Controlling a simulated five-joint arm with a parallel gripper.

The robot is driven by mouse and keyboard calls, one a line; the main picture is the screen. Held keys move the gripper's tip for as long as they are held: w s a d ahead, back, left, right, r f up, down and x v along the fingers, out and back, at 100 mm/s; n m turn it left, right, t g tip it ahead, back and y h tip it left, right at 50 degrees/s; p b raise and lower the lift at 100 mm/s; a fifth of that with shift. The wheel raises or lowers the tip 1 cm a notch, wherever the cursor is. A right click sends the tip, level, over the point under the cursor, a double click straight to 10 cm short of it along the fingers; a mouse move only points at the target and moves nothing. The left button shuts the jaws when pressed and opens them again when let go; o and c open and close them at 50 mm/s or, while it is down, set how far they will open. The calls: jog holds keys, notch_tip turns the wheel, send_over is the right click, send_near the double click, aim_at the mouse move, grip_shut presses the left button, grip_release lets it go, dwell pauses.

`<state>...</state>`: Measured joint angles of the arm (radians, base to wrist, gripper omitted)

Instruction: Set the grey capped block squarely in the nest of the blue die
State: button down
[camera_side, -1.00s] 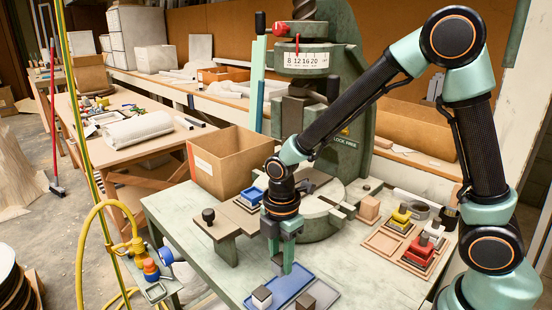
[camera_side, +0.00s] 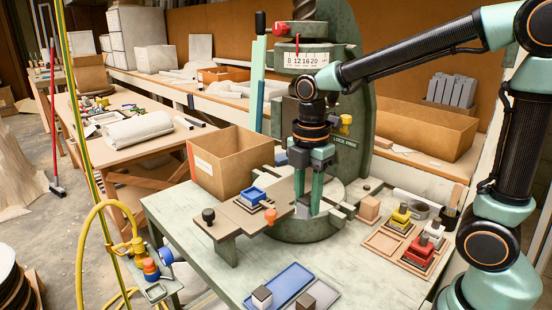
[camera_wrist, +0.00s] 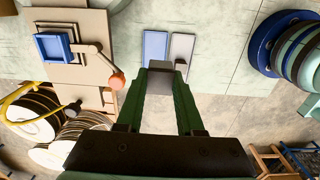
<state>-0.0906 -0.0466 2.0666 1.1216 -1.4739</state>
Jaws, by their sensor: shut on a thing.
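My gripper (camera_side: 307,205) is shut on a grey block (camera_side: 302,210), held above the table to the right of the blue die (camera_side: 253,196). The fingers hide part of the block. In the wrist view the block (camera_wrist: 161,79) sits between the fingertips, its near part dark. The blue die lies on a raised tan plate (camera_side: 228,217), with a square recess in its top; it shows at upper left in the wrist view (camera_wrist: 56,47). The held block is apart from the die.
An orange knob (camera_side: 270,216) on a bar stands between die and gripper. The press column (camera_side: 345,130) rises close behind. A blue tray (camera_side: 288,281) and a grey tray (camera_side: 325,291) lie in front. A cardboard box (camera_side: 230,165) stands behind the plate; coloured capped blocks (camera_side: 418,253) stand at right.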

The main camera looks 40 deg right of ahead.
jog(key=shift+w+d+f, duration=0.15)
jog(key=shift+d, duration=0.25)
jog(key=w, duration=1.7)
jog(key=shift+w, duration=0.2)
jog(key=shift+f, duration=1.8)
jog(key=shift+f, duration=0.15)
jog(key=c, duration=0.5)
grip_release()
jog(key=shift+c, duration=0.2)
notch_tip(320, 180, up, 12)
jog(key=shift+r, duration=0.2)
